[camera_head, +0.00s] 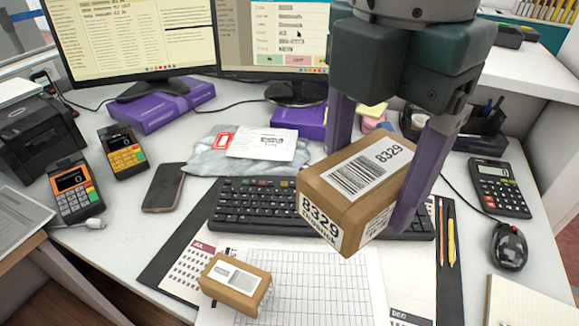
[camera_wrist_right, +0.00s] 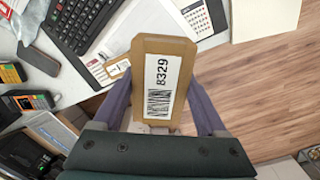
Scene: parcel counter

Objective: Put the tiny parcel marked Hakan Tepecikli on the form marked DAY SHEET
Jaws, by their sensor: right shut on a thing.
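My right gripper (camera_head: 370,190) is shut on a brown cardboard parcel (camera_head: 345,187) labelled 8329, held tilted above the keyboard and desk mat. In the right wrist view the same parcel (camera_wrist_right: 158,85) sits between my right gripper's two fingers. A smaller brown parcel (camera_head: 235,284) with a white label lies at the front on the paper; its print is too small to read. It also shows in the right wrist view (camera_wrist_right: 119,68). A white gridded sheet (camera_head: 320,290) lies beside and partly under it; I can read no DAY SHEET title. My left gripper is out of view.
The keyboard (camera_head: 258,204) lies behind the gridded sheet. A phone (camera_head: 163,188), card terminals (camera_head: 75,187) and a grey mailer (camera_head: 240,150) are left and behind. Pencils (camera_head: 451,235), a mouse (camera_head: 509,247) and a calculator (camera_head: 499,186) lie right. Monitors (camera_head: 130,40) stand behind.

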